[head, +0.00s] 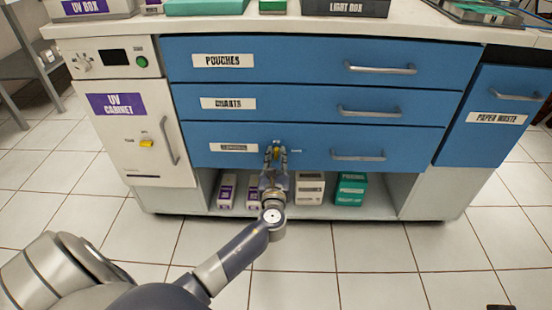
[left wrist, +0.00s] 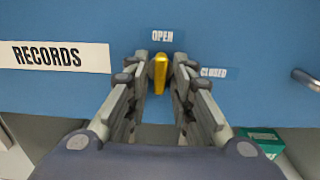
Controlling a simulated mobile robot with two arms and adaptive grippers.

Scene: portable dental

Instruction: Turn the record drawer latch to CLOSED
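The record drawer (head: 350,145) is the lowest blue drawer and sits shut in the cabinet. Its RECORDS label (left wrist: 55,56) reads clearly in the left wrist view. The yellow latch (left wrist: 159,73) on its front stands upright, its top below the OPEN label (left wrist: 162,36). The CLOSED label (left wrist: 214,72) is to its right. My left gripper (left wrist: 161,70) is at the drawer front with one fingertip on each side of the latch. The fingers look open, with small gaps beside the latch. In the head view my left gripper (head: 276,152) mostly covers the latch.
The drawer's metal handle (head: 358,156) is to the right of the latch. Small boxes, including a green one (head: 350,189), stand on the open shelf below. The white UV cabinet (head: 140,135) is at the left. The tiled floor (head: 380,265) in front is mostly clear.

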